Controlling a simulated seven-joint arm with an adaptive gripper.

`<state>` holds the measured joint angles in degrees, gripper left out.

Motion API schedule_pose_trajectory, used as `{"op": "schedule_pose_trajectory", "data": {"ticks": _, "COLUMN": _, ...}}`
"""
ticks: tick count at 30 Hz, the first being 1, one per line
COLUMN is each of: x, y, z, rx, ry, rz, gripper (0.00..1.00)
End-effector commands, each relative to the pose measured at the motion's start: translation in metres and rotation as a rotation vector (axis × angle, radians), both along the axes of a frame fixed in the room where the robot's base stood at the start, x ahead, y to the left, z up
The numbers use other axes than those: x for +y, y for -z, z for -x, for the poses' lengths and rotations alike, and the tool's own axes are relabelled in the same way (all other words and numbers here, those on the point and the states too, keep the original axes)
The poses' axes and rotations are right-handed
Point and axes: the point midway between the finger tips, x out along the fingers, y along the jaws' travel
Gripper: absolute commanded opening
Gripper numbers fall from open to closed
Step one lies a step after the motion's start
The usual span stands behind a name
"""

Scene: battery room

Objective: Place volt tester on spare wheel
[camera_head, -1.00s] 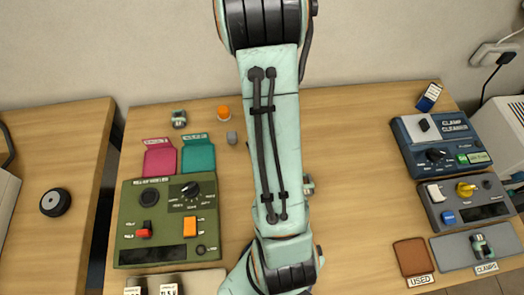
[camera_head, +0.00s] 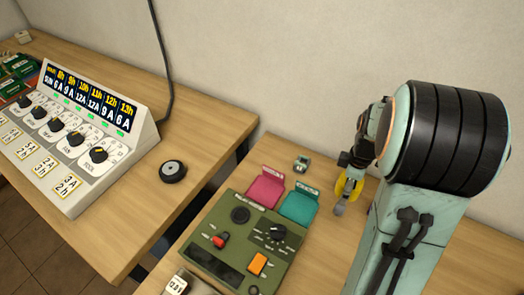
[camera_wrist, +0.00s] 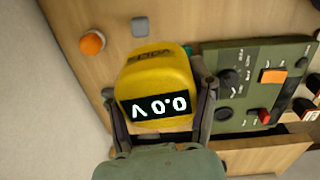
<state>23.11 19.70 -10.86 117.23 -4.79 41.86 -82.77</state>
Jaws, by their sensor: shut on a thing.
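The volt tester is yellow, with a dark display reading 0.0 V; it fills the middle of the wrist view (camera_wrist: 155,80). My gripper (camera_wrist: 160,95) is shut on it, with one finger on each side. In the head view my gripper (camera_head: 347,190) is over the back of the right table, and part of the yellow volt tester (camera_head: 352,187) shows there, partly hidden by the gripper. The spare wheel (camera_head: 173,171), a small black wheel with a pale hub, lies flat on the left table near its right edge, well left of my gripper.
A white charger console (camera_head: 85,130) stands left of the wheel. A dark gap separates the tables. The green control panel (camera_head: 235,245), pink pad (camera_head: 265,188), teal pad (camera_head: 299,204) and small device (camera_head: 301,164) are on the right table. The wrist view shows an orange knob (camera_wrist: 93,42) and grey block (camera_wrist: 140,26).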

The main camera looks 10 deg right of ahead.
Motion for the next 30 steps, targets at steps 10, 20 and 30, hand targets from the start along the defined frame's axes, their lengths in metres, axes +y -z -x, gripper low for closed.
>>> {"op": "schedule_pose_trajectory", "data": {"ticks": 10, "x": 0.139, "y": -0.05, "z": -0.101, "rx": -0.002, "ry": -0.9, "rz": 0.002, "gripper": 0.17}}
{"op": "schedule_pose_trajectory", "data": {"ticks": 20, "x": 0.305, "y": -0.071, "z": -0.112, "rx": 0.002, "ry": -1.351, "rz": -0.001, "gripper": 0.17}}
{"op": "schedule_pose_trajectory", "data": {"ticks": 30, "x": 0.357, "y": -0.058, "z": -0.115, "rx": 0.003, "ry": -1.461, "rz": -0.001, "gripper": 0.17}}
